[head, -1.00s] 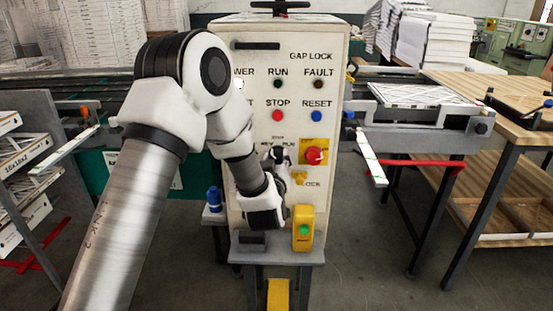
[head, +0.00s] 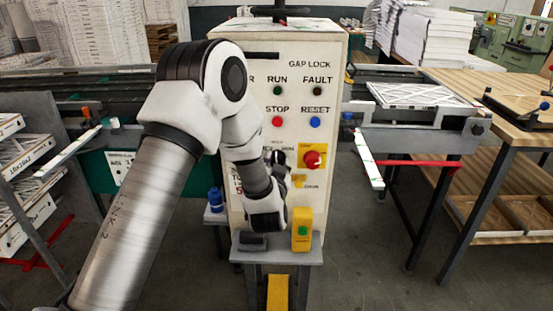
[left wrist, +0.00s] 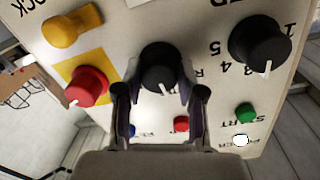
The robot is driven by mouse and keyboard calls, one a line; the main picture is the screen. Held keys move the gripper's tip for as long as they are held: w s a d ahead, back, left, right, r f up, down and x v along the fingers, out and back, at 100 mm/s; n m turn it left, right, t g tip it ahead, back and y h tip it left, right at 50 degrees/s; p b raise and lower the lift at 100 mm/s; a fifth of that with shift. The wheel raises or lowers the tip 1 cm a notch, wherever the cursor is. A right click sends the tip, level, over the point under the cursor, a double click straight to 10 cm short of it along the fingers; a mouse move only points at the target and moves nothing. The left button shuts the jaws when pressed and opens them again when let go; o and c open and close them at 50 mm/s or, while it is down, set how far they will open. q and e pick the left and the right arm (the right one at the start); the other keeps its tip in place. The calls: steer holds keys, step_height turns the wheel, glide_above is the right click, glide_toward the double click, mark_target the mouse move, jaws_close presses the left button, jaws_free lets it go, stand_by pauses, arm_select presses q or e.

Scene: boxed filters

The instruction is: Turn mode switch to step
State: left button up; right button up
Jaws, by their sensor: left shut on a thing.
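The mode switch is a black round knob (left wrist: 158,66) with a white mark, in the middle of the upside-down left wrist view. Its white mark points toward the bottom of that view, on the side of the coloured buttons. My left gripper (left wrist: 160,92) is shut on the knob, one finger on each side. In the head view my left gripper (head: 279,160) is against the cabinet front, left of the red emergency knob (head: 313,160). There it hides the switch and much of its lettering, so the STEP label cannot be read clearly. My right gripper is not in view.
The white control cabinet (head: 327,75) has a red stop button (head: 277,121) and a blue reset button (head: 315,122) above the gripper. A second black knob (left wrist: 259,43) stands nearby. A yellow button box (head: 303,229) and a blue item (head: 215,200) are below.

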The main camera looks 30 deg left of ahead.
arm_select(q)
steer(key=shift+w+r+m, duration=0.15)
steer(key=shift+r+m, duration=0.2)
steer(key=shift+m, duration=0.15)
steer(key=o, duration=1.1)
steer(key=shift+o, duration=0.2)
steer(key=shift+w+a+f, duration=0.1)
steer(key=shift+f, duration=0.2)
steer(key=v, duration=1.2)
